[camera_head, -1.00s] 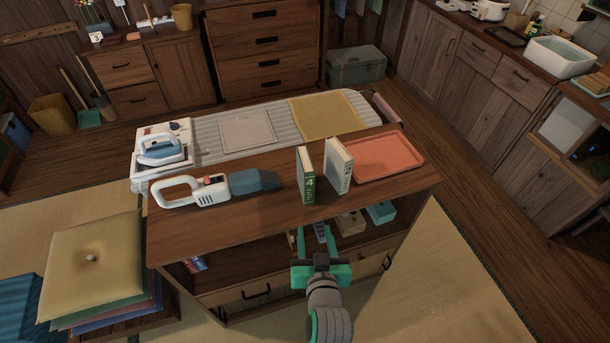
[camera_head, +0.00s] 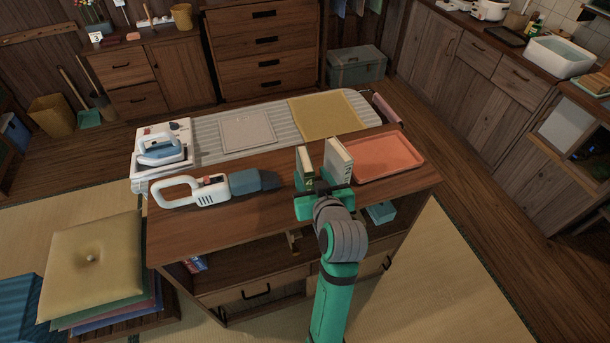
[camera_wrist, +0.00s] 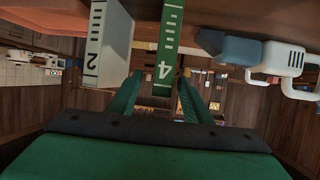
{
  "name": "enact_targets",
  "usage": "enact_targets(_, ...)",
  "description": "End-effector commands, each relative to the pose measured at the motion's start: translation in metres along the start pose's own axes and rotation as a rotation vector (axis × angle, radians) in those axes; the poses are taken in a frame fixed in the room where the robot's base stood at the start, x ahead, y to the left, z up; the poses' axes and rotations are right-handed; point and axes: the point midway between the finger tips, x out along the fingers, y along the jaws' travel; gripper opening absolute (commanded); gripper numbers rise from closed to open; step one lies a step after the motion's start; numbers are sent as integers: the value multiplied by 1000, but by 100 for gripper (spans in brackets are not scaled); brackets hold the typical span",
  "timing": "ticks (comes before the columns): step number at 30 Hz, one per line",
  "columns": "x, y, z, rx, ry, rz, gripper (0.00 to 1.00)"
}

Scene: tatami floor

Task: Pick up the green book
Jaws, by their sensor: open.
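The green book (camera_head: 304,164), with a pale top edge, stands upright on the wooden cabinet's top (camera_head: 235,218). Its green spine with a 4 shows in the wrist view (camera_wrist: 167,50). A white book (camera_head: 338,161) marked 2 stands just to its right, with a gap between them; it is on the left in the wrist view (camera_wrist: 108,42). My gripper (camera_wrist: 160,88) is open, with its fingers on either side of the green book's spine end. In the head view my gripper hides the lower part of the green book. I cannot tell whether the fingers touch it.
A white and blue handheld vacuum (camera_head: 215,190) lies to the left on the cabinet top. An orange tray (camera_head: 385,158) lies to the right of the white book. An ironing board (camera_head: 265,128) with an iron (camera_head: 162,148) stands behind. Cushions (camera_head: 92,262) are stacked at left.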

Motion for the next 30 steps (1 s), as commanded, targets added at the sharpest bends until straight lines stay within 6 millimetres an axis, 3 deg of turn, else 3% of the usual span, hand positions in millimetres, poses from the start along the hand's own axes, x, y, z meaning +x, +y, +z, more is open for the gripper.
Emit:
enact_targets(7, 17, -2, 0, -1, 0, 0, 45)
enact_targets(16, 56, -4, -1, 0, 0, 1, 45)
enact_targets(25, 61, -4, -1, -1, 1, 1, 45)
enact_targets(26, 61, -4, -1, -1, 1, 1, 43)
enact_targets(30, 60, -4, -1, 0, 1, 1, 9)
